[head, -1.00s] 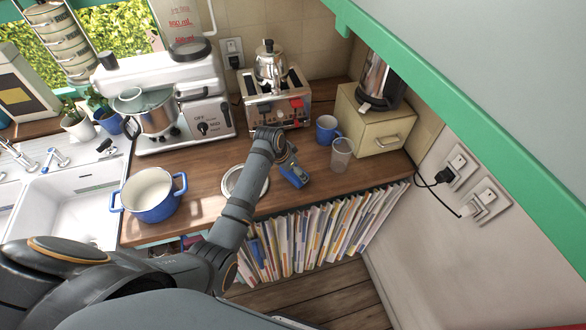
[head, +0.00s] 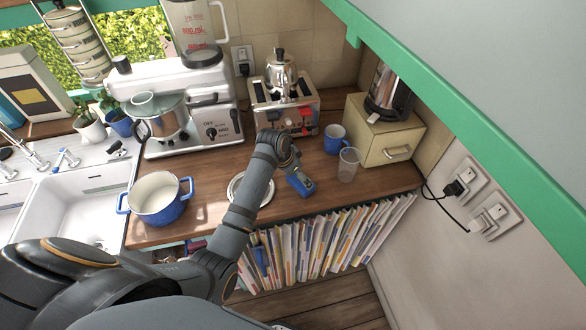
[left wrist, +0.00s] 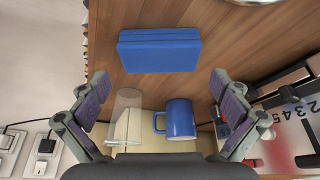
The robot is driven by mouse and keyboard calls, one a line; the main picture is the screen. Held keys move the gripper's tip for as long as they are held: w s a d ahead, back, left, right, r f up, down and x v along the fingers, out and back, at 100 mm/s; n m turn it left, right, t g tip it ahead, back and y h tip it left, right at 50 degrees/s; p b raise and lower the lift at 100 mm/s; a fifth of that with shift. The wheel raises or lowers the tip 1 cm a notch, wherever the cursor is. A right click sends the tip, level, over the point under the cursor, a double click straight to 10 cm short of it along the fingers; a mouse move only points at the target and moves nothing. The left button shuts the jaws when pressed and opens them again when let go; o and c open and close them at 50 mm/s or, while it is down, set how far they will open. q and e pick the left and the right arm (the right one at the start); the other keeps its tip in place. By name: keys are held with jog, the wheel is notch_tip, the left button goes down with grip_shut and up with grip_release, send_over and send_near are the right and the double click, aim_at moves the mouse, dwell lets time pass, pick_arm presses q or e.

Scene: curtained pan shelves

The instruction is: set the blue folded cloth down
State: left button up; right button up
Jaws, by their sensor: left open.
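The blue folded cloth (head: 300,184) lies on the wooden counter (head: 215,168) in the head view, just beyond my left arm's end. In the left wrist view the cloth (left wrist: 160,50) is a flat blue block on the wood, ahead of the open fingers and apart from both. My left gripper (left wrist: 160,86) is open with nothing between its fingertips. In the head view the left gripper (head: 288,160) is above the counter beside the cloth, its fingers mostly hidden. My right gripper is not in view.
A blue mug (head: 335,139) and a clear cup (head: 348,165) stand close behind the cloth. A white plate (head: 237,188) is partly hidden by my arm. A toaster (head: 284,108) and beige box (head: 383,132) stand at the back. A blue pot (head: 158,198) is at left.

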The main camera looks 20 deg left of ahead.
pick_arm(q)
jog(key=v, duration=0.8)
jog(key=shift+s+r, duration=0.2)
jog(key=shift+r, duration=0.1)
grip_shut()
dwell(0.3)
dwell(1.0)
